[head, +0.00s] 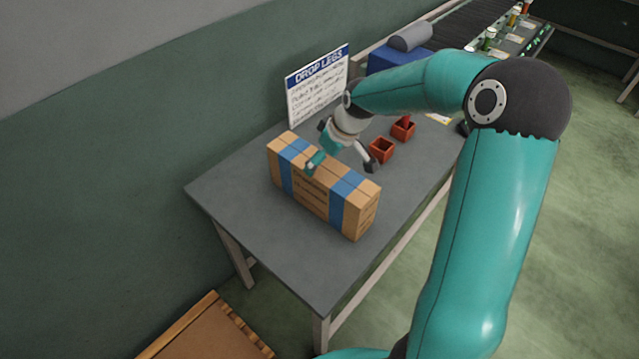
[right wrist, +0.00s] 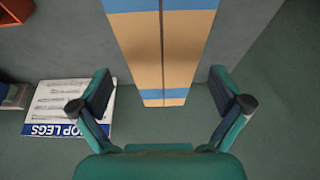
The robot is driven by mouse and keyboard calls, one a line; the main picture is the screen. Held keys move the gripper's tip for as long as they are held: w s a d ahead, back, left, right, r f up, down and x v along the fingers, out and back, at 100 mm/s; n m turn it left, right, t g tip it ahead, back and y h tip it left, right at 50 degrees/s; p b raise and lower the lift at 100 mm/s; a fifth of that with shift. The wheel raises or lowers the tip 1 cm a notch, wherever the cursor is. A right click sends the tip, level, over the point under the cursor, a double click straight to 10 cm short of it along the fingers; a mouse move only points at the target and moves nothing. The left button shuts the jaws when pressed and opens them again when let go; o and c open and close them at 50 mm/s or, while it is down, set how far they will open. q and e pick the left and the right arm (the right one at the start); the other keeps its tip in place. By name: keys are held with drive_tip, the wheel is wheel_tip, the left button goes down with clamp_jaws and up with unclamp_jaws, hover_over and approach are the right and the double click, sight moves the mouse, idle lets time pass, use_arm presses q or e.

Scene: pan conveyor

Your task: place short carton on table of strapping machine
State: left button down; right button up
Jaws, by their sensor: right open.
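A brown carton (head: 313,204) with two blue bands stands on a grey table (head: 238,201). My right gripper (head: 341,163) is open above the carton's top, with nothing between its fingers. In the right wrist view the carton (right wrist: 163,55) runs up the picture between the two spread fingers (right wrist: 160,86), with room on both sides. Whether a finger touches it I cannot tell. My left gripper is not in view. No strapping machine can be made out for certain.
A "DROP LEGS" sign (head: 318,88) stands at the table's back edge. Two small red-orange bins (head: 381,150) (head: 403,131) sit beyond the carton. A blue-and-grey device (head: 392,56) and a conveyor (head: 470,24) lie farther back. The table's near end is clear. A brown surface (head: 205,338) lies at lower left.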

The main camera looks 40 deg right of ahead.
drive_tip(key=shift+p+x, duration=0.6)
drive_tip(key=shift+x, duration=2.7)
drive_tip(key=shift+s+a+f, duration=0.1)
drive_tip(key=shift+s+a, duration=0.05)
drive_tip(key=shift+s, duration=0.05)
drive_tip(key=shift+c, duration=0.3)
drive_tip(key=c, duration=1.6)
drive_tip(key=shift+o, duration=0.2)
drive_tip(key=shift+r, duration=0.2)
